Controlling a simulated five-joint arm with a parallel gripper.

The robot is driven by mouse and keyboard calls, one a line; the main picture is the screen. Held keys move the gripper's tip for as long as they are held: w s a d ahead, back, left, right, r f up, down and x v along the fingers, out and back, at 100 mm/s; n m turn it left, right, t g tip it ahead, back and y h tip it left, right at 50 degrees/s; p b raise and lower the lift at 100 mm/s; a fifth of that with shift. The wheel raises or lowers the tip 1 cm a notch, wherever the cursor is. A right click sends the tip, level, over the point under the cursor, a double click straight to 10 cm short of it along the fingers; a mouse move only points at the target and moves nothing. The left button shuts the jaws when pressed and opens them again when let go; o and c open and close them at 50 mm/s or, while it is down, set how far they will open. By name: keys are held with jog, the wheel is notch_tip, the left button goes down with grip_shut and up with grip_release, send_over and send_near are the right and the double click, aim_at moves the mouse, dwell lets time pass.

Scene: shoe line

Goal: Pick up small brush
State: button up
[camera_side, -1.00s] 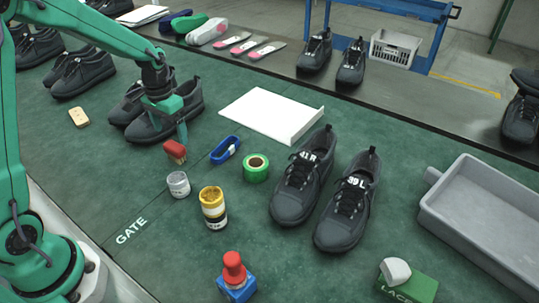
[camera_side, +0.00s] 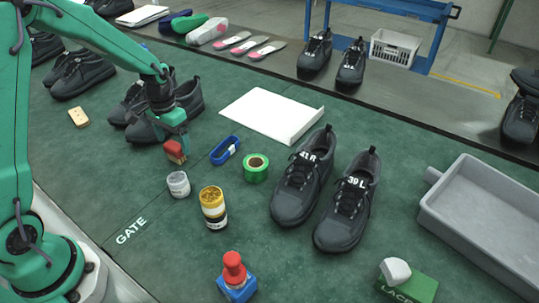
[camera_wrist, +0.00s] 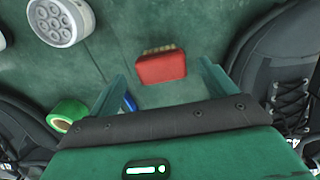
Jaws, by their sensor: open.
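The small brush (camera_side: 175,152) has a red back and pale bristles. It lies on the green mat in front of a pair of dark shoes. My gripper (camera_side: 178,145) is low over the brush in the side view, with a finger partly in front of it. In the wrist view the brush (camera_wrist: 160,67) lies just beyond and between the two green fingers of my gripper (camera_wrist: 162,85). The fingers are apart and nothing is between them. I cannot tell the exact height of the fingertips above the mat.
Dark shoes (camera_side: 187,97) stand close behind my gripper. The mat around GATE (camera_side: 131,231) is clear.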

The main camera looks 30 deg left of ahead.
aim_at(173, 145)
jog(key=shift+a+f, duration=0.1)
jog(key=shift+f, duration=2.1)
jog(key=c, duration=1.1)
